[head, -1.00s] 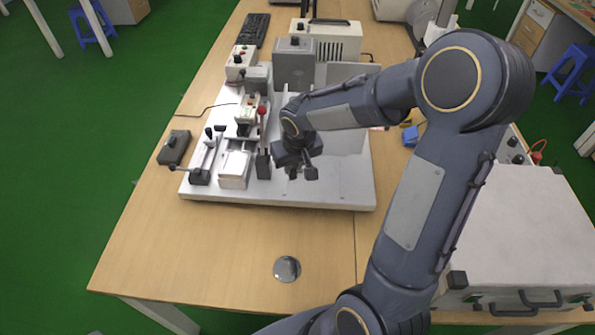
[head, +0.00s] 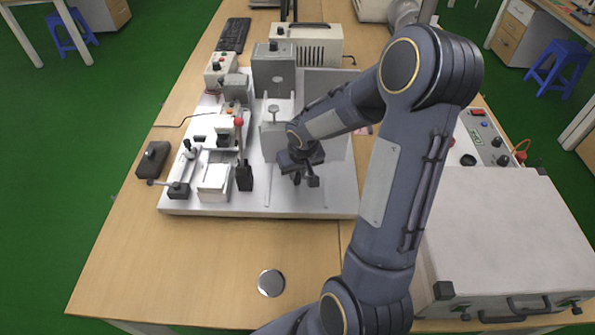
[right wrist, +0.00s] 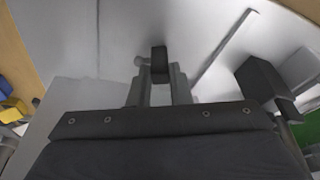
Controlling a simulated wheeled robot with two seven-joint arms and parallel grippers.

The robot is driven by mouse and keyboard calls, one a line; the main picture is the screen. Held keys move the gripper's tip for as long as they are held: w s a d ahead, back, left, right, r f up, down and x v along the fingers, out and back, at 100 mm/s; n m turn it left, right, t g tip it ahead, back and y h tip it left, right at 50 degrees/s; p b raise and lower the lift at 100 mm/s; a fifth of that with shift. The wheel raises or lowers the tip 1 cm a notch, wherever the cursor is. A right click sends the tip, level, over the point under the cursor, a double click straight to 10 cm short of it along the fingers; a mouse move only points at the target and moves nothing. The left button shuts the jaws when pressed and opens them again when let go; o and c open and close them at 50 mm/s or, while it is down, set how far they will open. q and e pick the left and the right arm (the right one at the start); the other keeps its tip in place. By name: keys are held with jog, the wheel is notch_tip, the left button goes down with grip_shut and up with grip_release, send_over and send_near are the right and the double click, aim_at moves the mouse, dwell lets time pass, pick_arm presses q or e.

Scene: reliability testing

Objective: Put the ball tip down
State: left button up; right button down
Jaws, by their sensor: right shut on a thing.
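My right gripper (head: 304,180) is low over the right part of the white base plate (head: 285,208). In the right wrist view its grey fingers (right wrist: 159,88) are shut on a small dark piece, which I take to be the ball tip (right wrist: 159,58). A small pale rounded end shows on its left side. The fingers hide part of it, and I cannot tell whether it touches the plate. My left gripper is not in view.
A lever with a red ball (head: 239,122) and a white block (head: 214,182) stand left of the gripper. A grey upright fixture (head: 274,138) stands behind it. A silver disc (head: 271,283) lies on the table in front. A large white case (head: 505,225) is at the right.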

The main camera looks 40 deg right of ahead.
jog(key=shift+f, duration=0.2)
jog(key=c, duration=1.3)
grip_release()
jog(key=shift+c, duration=0.2)
jog(key=shift+r, duration=0.1)
jog(key=shift+r, duration=0.25)
jog(key=v, duration=1.1)
jog(key=s+a+r+n+t+y, duration=0.1)
jog(key=s+a+r+y, duration=0.1)
jog(key=s+a, duration=0.5)
jog(key=s+a+r+n+t+y, duration=0.1)
jog(key=s+a+r+y, duration=0.1)
jog(key=s+a, duration=0.6)
jog(key=shift+s+r+t+y+p, duration=0.3)
jog(key=shift+s+r+t+y, duration=0.15)
jog(key=shift+s, duration=0.35)
